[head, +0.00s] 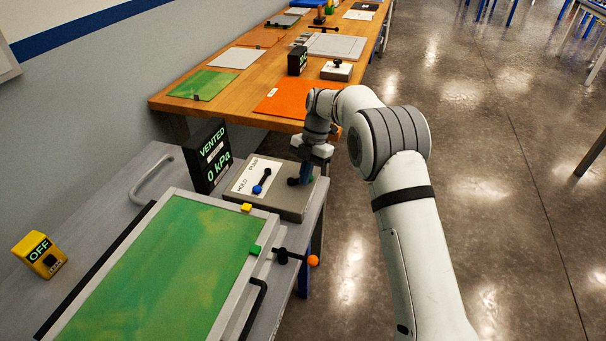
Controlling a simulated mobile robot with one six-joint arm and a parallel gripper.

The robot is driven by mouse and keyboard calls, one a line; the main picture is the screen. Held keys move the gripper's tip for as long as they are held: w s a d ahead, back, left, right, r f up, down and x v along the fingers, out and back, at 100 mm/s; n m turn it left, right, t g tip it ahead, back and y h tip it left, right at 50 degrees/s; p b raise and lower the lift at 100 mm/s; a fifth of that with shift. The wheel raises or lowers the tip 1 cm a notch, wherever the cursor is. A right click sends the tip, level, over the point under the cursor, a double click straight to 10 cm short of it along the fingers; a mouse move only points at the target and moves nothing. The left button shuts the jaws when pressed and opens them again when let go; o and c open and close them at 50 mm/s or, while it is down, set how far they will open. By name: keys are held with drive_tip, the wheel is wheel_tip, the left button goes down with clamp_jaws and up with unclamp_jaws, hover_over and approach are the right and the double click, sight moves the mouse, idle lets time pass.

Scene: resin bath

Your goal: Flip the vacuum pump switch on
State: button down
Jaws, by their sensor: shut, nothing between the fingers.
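A yellow switch box (40,256) stands on the grey bench at the far left, with a display reading OFF and a small dark lever low on its front. My gripper (306,178) is far to its right, pointing down over the right part of a grey valve box (290,206). It is shut and empty, close to a dark knob (293,181) on that box; I cannot tell whether they touch. A blue-knobbed lever (261,181) sits left of my gripper on a white plate marked HOLD and PUMP.
A black display (207,156) reads VENTED, 0 kPa. A framed green panel (165,265) fills the bench between the switch box and my gripper. A grey handle (152,178) rises behind it. An orange-tipped lever (312,260) sticks out at right. A wooden table (170,103) stands beyond.

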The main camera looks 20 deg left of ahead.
drive_tip(key=s+b, duration=0.1)
drive_tip(key=s, duration=0.2)
drive_tip(key=shift+r, duration=0.2)
drive_tip(key=a+p+v, duration=0.1)
drive_tip(key=v, duration=0.9)
drive_tip(key=shift+w+r, duration=0.1)
drive_tip(key=shift+w, duration=0.05)
